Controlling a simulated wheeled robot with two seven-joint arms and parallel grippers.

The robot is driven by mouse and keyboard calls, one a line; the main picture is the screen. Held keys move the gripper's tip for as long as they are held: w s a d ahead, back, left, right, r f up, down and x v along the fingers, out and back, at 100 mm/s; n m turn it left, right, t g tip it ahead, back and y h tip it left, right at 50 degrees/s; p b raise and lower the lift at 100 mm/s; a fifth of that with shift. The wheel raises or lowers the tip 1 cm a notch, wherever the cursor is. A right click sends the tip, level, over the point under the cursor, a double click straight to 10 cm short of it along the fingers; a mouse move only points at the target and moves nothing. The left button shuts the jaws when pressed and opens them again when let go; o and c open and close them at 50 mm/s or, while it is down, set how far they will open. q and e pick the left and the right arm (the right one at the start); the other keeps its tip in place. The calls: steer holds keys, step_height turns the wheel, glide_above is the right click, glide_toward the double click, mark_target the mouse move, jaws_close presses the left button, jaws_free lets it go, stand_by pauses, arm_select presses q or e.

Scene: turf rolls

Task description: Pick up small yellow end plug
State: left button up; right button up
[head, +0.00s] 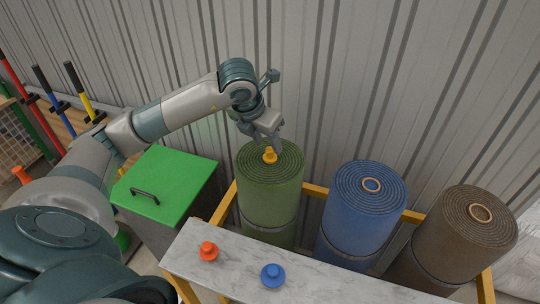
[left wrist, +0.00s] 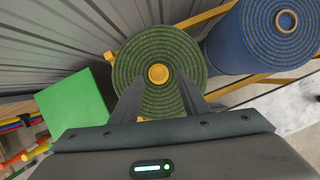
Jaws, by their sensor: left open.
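The small yellow end plug (head: 270,155) sits at the centre of the top of the green turf roll (head: 270,190). In the left wrist view the yellow plug (left wrist: 158,73) shows as a round disc just ahead of the fingers. My left gripper (head: 268,141) is open and empty, right above the plug, its fingers pointing down at the green roll. In the left wrist view the two fingers of the left gripper (left wrist: 160,88) stand apart, one on each side below the plug. I cannot tell whether they touch it. My right gripper is not in view.
A blue roll (head: 362,210) and a brown roll (head: 465,240) stand to the right in a yellow frame (head: 315,190). A red plug (head: 208,251) and a blue plug (head: 273,275) lie on the marble shelf (head: 330,291). A green-lidded bin (head: 165,182) stands left; a corrugated wall is behind.

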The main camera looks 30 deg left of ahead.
mark_target(269, 149)
arm_select(q)
steer(key=p+x, duration=0.1)
steer(key=x, duration=0.1)
steer(key=p+x, duration=0.1)
steer(key=shift+w+a+f, duration=0.1)
steer(key=shift+a+f, duration=0.15)
steer(key=shift+f, duration=0.15)
steer(key=shift+w+f, duration=0.15)
steer(key=shift+f, duration=0.2)
steer(key=c, duration=0.8)
